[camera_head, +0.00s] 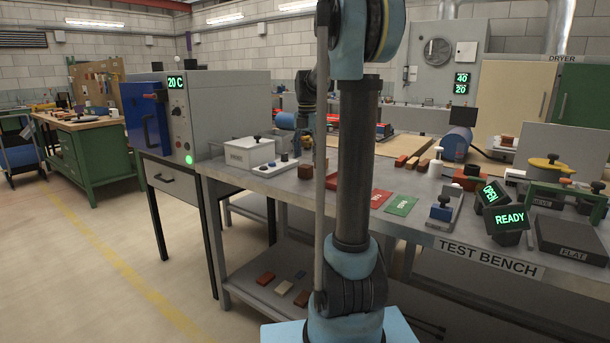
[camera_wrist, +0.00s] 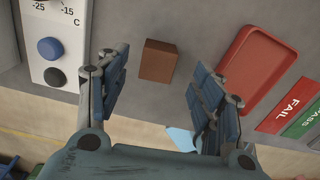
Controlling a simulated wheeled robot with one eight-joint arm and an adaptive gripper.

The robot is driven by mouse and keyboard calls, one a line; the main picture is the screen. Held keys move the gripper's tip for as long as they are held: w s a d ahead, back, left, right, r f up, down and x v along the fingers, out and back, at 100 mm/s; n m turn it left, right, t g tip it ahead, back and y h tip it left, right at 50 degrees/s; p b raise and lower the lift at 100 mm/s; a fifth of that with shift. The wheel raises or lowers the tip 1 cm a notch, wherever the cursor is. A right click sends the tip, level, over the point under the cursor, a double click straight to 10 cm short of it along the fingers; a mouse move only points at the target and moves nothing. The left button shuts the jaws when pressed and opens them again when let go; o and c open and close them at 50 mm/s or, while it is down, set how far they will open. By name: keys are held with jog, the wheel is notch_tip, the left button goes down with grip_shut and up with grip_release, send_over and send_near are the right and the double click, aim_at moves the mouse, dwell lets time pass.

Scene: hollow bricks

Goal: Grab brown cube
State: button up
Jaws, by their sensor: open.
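The brown cube (camera_wrist: 158,61) sits on the grey bench top, between the control panel and a red tray in the wrist view. It also shows in the head view as a small brown block (camera_head: 305,172) on the bench, just left of my arm. My gripper (camera_wrist: 157,78) is open, with one finger to the left and one to the right of the cube. The cube lies in the gap, nearer the far side, and neither finger visibly touches it. Nothing is held.
A red tray (camera_wrist: 258,65) lies close to the right finger, with red FAIL (camera_wrist: 292,105) and green PASS (camera_wrist: 303,122) cards beyond. A white panel with knobs (camera_wrist: 55,40) is on the left. The bench's front edge runs below the cube in the wrist view.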

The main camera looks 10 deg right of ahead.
aim_at(305, 166)
jog(key=shift+s+a+f, duration=0.1)
jog(key=shift+a+f, duration=0.05)
jog(key=shift+f, duration=1.5)
jog(key=shift+s+a+f, duration=0.1)
jog(key=shift+a+f, duration=0.05)
jog(key=shift+f, duration=1.45)
jog(key=c, duration=1.2)
